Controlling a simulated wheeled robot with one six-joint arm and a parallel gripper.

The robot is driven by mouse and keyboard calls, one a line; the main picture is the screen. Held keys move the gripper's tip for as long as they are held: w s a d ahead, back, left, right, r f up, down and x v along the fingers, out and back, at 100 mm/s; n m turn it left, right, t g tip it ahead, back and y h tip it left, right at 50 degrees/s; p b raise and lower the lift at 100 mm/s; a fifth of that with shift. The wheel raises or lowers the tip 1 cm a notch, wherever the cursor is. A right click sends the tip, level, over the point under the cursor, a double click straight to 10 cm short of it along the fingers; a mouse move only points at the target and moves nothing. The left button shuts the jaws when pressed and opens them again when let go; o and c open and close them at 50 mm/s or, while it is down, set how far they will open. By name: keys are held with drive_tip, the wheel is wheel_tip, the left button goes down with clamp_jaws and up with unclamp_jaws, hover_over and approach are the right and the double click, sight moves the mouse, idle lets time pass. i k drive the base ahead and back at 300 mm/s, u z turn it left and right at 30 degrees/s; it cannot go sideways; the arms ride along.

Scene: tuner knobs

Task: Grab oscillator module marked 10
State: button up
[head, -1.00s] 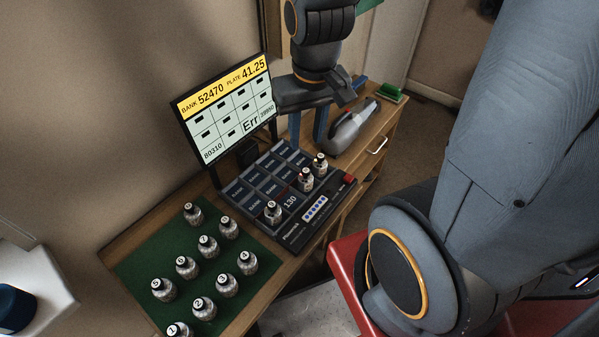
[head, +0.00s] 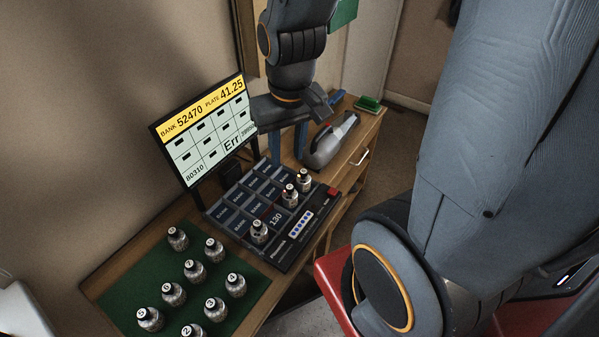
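Several small bottle-shaped modules with dark caps and pale round labels stand on the green mat (head: 125,295), among them a back one (head: 178,239) and a middle one (head: 194,271). Three more stand on the dark keypad console: a front one (head: 259,232), a middle one (head: 290,197) and a back one (head: 304,181). The labels are too small for me to tell surely which is marked 10. My gripper (head: 287,141) has two blue fingers pointing down, spread apart with nothing seen between them. It is behind the console, right of the screen, away from the mat.
A tilted screen (head: 207,128) showing "Err" stands behind the console (head: 293,245). A grey handheld vacuum (head: 330,142) and a green block (head: 369,103) lie on the wooden desk's far end. A red surface (head: 335,290) is at the front right. The wall bounds the left side.

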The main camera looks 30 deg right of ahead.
sight(290, 196)
drive_tip(key=k, duration=1)
drive_tip(key=z, duration=2.05)
drive_tip(key=i, duration=1.2)
drive_tip(key=u, duration=3.05)
